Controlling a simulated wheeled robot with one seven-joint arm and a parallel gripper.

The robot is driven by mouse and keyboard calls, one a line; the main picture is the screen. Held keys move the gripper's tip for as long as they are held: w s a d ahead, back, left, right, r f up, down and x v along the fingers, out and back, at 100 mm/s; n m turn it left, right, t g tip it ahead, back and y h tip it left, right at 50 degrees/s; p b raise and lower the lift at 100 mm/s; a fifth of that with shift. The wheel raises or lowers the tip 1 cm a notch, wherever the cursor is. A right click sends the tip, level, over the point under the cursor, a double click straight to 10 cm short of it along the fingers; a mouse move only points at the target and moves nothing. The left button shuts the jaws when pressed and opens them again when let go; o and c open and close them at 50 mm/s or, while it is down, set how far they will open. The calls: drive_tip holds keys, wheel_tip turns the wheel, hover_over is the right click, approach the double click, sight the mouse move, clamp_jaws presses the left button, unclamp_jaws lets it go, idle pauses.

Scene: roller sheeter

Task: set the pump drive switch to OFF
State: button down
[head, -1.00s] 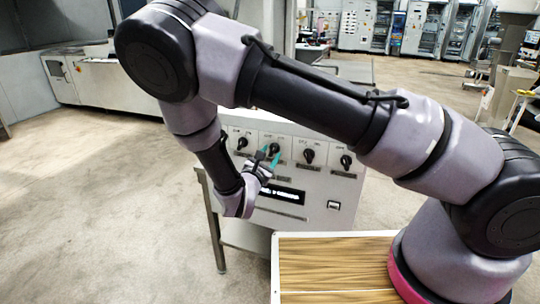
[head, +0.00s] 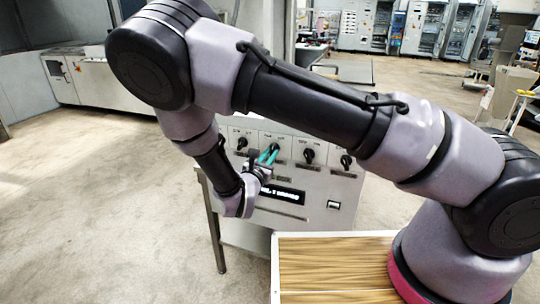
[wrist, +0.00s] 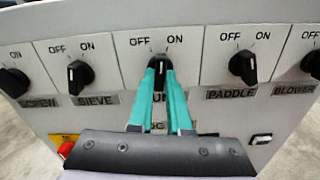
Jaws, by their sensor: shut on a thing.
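The pump switch (wrist: 159,64) is a black rotary knob on the white control panel, under the words OFF and ON. Its label is mostly hidden behind my fingers, with only "UM" showing. Its white mark points roughly upward; I cannot tell which word it is set to. My gripper (wrist: 160,72) has two teal fingers shut on this knob, one on each side. In the head view my gripper (head: 271,150) reaches up to the panel, with its fingertips at the pump switch (head: 274,146).
The sieve knob (wrist: 78,75) and screw knob (wrist: 13,82) are to the left. The paddle knob (wrist: 243,67) and blower knob (wrist: 312,63) are to the right. Below are a lit display (head: 290,195) and a rocker switch (wrist: 261,139). A wood-topped table (head: 335,265) stands in front.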

drive_tip(key=n, duration=0.6)
idle(0.6)
drive_tip(key=shift+n, duration=0.3)
drive_tip(key=c, duration=0.9)
unclamp_jaws()
drive_tip(key=shift+o, duration=0.2)
drive_tip(key=v, duration=1.1)
drive_tip(key=shift+d+r, duration=0.1)
drive_tip(key=shift+d, duration=0.05)
